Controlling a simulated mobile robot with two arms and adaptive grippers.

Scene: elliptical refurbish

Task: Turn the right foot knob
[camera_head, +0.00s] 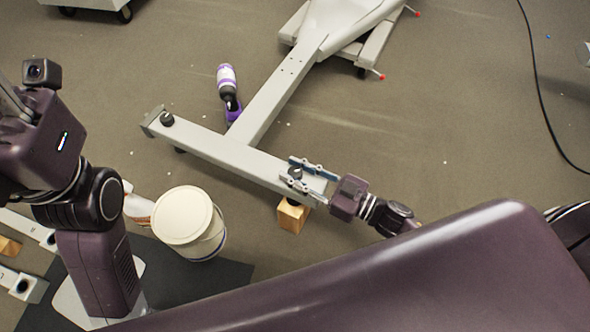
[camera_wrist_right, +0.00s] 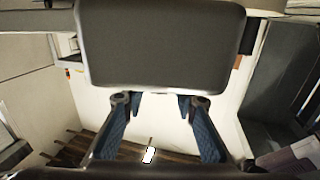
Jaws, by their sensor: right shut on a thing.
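The pale grey elliptical frame (camera_head: 272,110) lies on the floor, with a crossbar (camera_head: 222,150) at its near end. A black round foot knob (camera_head: 167,119) stands on the crossbar's left end. My right gripper (camera_head: 298,175) is over the right end, its blue-grey fingers shut around the dark right foot knob (camera_head: 295,173), which is partly hidden. In the right wrist view, the two fingers of my right gripper (camera_wrist_right: 160,105) show below a dark grey block; the knob cannot be made out there. My left arm is at the left edge; its fingers cannot be made out.
A wooden block (camera_head: 292,216) is under the crossbar's right end. A purple-and-white bottle-like object (camera_head: 229,88) stands beside the frame. A lidded white bucket (camera_head: 186,222) is on a dark mat (camera_head: 240,278). A black cable (camera_head: 535,80) lies at right.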

